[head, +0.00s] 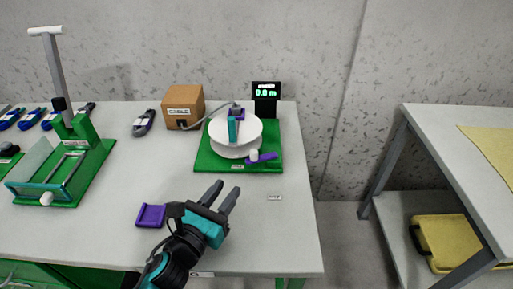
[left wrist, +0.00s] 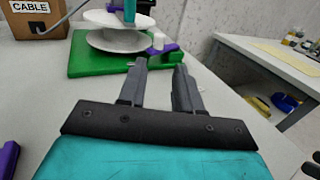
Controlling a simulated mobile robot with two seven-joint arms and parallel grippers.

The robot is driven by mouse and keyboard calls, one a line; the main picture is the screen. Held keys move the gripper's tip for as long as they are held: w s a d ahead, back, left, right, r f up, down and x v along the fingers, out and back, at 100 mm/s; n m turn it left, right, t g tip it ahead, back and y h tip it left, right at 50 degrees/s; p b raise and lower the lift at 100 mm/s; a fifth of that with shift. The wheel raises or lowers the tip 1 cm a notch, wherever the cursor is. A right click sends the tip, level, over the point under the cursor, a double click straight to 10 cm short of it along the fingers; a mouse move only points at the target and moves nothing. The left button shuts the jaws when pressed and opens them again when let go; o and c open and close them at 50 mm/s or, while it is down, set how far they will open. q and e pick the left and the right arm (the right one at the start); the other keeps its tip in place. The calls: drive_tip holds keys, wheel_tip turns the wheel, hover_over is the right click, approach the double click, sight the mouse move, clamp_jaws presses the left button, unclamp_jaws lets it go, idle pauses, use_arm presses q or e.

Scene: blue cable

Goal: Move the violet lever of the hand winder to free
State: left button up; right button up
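The hand winder is a white spool (head: 236,143) on a green base (head: 207,162) at the back right of the table. Its violet lever (head: 264,158) sits low at the front right of the spool, beside a white knob (head: 254,154). In the left wrist view the lever (left wrist: 163,50) shows just beyond the fingertips. My left gripper (head: 223,192) is open and empty, in front of the winder and apart from the lever. In the left wrist view its fingers (left wrist: 160,66) point at the green base. My right gripper is not in view.
A brown cable box (head: 183,106) stands left of the winder, a black display reading 0.0 m (head: 266,92) behind it. A violet holder (head: 151,215) lies left of my gripper. A green fixture (head: 75,160) stands at the left.

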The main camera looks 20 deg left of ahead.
sight(252, 154)
use_arm(q)
drive_tip(key=w, duration=0.4)
drive_tip(key=w+d, duration=0.1)
drive_tip(key=w, duration=0.3)
drive_tip(key=w+d+p, duration=0.1)
drive_tip(key=w, duration=0.3)
clamp_jaws()
idle(0.3)
